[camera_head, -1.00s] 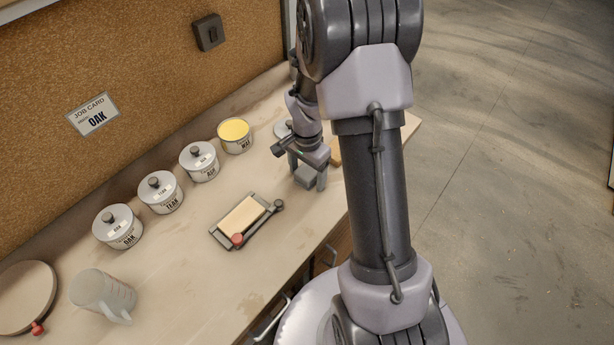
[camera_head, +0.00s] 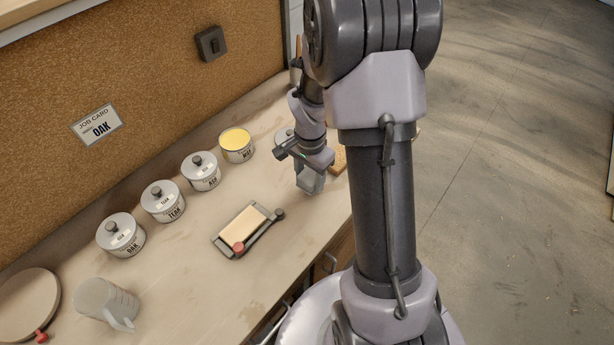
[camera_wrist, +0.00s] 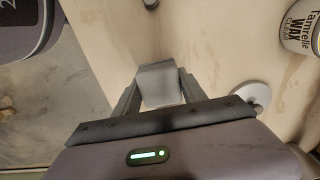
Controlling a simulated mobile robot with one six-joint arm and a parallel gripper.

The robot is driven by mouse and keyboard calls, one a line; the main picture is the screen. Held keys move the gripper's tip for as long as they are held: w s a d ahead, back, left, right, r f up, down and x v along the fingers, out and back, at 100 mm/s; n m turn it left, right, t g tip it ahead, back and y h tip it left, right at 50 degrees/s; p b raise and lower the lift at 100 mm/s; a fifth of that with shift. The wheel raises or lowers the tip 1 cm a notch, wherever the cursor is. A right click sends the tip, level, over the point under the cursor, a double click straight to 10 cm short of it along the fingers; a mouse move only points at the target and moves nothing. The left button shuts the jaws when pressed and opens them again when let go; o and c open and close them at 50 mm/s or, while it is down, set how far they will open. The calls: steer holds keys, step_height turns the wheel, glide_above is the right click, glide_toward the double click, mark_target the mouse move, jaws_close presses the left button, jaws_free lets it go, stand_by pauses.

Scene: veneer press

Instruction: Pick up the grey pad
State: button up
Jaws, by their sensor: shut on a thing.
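The grey pad (camera_wrist: 160,84) is a small block between the two fingers of my gripper (camera_wrist: 160,92) in the wrist view. The fingers are shut on it, one on each side. In the head view my gripper (camera_head: 311,180) is over the right part of the bench, right of the yellow-topped wax tin. The pad is hard to make out from the fingers there. Whether it touches the bench or hangs above it is hard to tell.
The wax tin (camera_head: 237,145) and several lidded tins (camera_head: 163,201) line the board. A clamp frame with a pale block (camera_head: 244,225) lies mid-bench. A clear jug (camera_head: 104,300) and a round board (camera_head: 27,305) are at the left. A white disc (camera_wrist: 252,95) lies near my gripper.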

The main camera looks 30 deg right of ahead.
steer(key=s+r+p, duration=0.1)
steer(key=s, duration=1.3)
steer(key=shift+s+d, duration=0.25)
steer(key=shift+s, duration=0.15)
steer(key=o, duration=0.9)
steer(key=shift+r, duration=0.1)
steer(key=shift+c, duration=0.2)
steer(key=c, duration=0.7)
steer(key=shift+o, duration=0.2)
